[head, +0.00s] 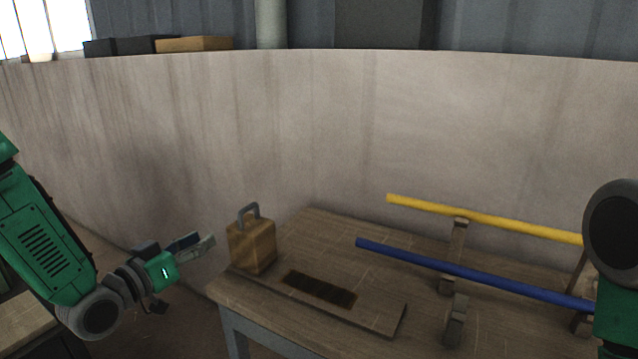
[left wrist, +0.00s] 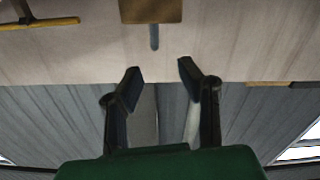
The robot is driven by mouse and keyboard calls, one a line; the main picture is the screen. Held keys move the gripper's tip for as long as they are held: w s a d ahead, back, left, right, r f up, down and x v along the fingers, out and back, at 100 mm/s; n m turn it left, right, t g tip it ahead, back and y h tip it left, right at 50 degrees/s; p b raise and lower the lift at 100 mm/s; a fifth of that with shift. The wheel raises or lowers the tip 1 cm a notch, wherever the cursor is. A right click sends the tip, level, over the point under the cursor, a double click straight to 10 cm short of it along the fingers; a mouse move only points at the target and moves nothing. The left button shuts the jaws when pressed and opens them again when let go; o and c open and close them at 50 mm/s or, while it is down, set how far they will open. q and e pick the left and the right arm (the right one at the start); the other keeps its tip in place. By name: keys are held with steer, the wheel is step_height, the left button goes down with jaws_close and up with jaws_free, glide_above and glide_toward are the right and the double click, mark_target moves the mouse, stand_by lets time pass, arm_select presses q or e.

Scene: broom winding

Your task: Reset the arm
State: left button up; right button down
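My left gripper (head: 203,242) is to the left of the wooden table (head: 262,332), raised beside it and apart from everything. In the left wrist view its two fingers (left wrist: 160,72) are spread with nothing between them. A wooden block with a grey handle (head: 251,246) stands upright on the table's left part, to the right of the left gripper. It also shows upside down at the top of the left wrist view (left wrist: 150,10). My right arm (head: 615,260) shows only in part at the right edge; its gripper is out of view.
A yellow rod (head: 480,219) and a blue rod (head: 470,272) lie across wooden supports on the table. A flat board with a dark strip (head: 320,289) lies in front of the block. A curved pale wall (head: 330,130) stands behind. Floor shows left of the table.

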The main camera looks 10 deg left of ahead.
arm_select(q)
steer(key=s+d+f+g+y, duration=0.2)
steer(key=s+f+g, duration=0.3)
steer(key=s+f, duration=0.45)
steer(key=s+d+f+g+y, duration=0.1)
steer(key=s+d+f+g, duration=0.4)
steer(key=f, duration=0.7)
steer(key=s+a+f+g+y, duration=0.1)
steer(key=s+f+g, duration=0.2)
steer(key=s, duration=0.7)
steer(key=s+a+f+n+g+y, duration=0.1)
steer(key=s+f, duration=0.4)
steer(key=s, duration=0.6)
steer(key=shift+s+a+g+y, duration=0.2)
steer(key=shift+a+g+y, duration=0.25)
steer(key=shift+g, duration=0.65)
steer(key=shift+w+d+f, duration=0.1)
steer(key=shift+w, duration=0.05)
